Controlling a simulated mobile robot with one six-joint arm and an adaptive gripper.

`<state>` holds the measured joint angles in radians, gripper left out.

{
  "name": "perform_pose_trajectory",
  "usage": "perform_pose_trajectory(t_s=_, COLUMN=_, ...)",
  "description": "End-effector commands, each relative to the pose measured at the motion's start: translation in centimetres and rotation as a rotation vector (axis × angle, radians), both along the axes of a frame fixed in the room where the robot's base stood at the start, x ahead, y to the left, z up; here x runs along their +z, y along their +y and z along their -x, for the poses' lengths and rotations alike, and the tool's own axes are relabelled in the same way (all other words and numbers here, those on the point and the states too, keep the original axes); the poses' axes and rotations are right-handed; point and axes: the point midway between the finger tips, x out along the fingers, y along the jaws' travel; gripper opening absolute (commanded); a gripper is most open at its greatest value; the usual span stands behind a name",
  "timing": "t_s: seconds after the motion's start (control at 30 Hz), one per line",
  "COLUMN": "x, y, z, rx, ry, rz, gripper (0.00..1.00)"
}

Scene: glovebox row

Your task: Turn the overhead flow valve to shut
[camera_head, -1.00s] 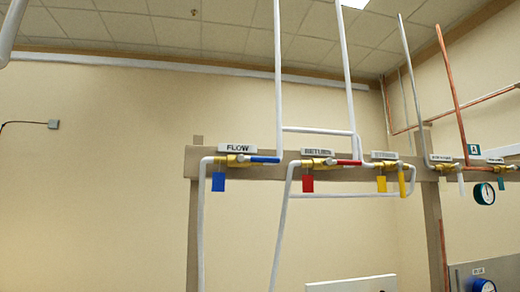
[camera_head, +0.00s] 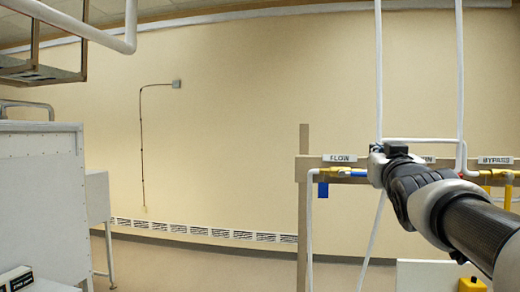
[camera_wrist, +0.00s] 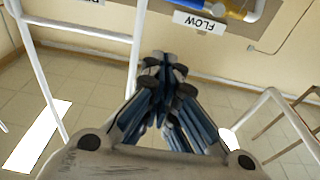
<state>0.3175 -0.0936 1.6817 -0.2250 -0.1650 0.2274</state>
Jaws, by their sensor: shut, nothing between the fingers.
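The flow valve is a small brass body (camera_head: 325,173) with a blue lever (camera_head: 352,172) lying level along the pipe, below the white FLOW label (camera_head: 340,158). A blue tag (camera_head: 323,190) hangs under it. My gripper (camera_wrist: 165,66) is shut and empty in the wrist view. In the head view my wrist and gripper cover the area just right of the blue lever, hiding its end. In the wrist view the FLOW label (camera_wrist: 200,22) appears upside down beyond my fingertips, with brass and blue parts (camera_wrist: 238,8) cut off at the top edge. Fingertip contact does not show.
A yellow bypass valve sits under the BYPASS label (camera_head: 495,160) at right. The return valve is mostly hidden behind my arm. White pipes (camera_head: 379,70) rise above the wooden rail. A white cabinet (camera_head: 40,200) stands at left. Open floor lies between cabinet and rack.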

Motion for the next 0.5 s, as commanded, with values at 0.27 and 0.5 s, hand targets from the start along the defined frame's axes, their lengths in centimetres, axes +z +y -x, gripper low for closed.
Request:
perform_pose_trajectory(t_s=0.27, x=0.6, y=-1.2, z=-4.5, rx=0.001, ry=0.005, rz=-0.001, gripper=0.00)
perform_pose_trajectory(t_s=0.5, x=1.3, y=-2.5, z=-8.8, rx=0.001, ry=0.004, rz=-0.002, gripper=0.00)
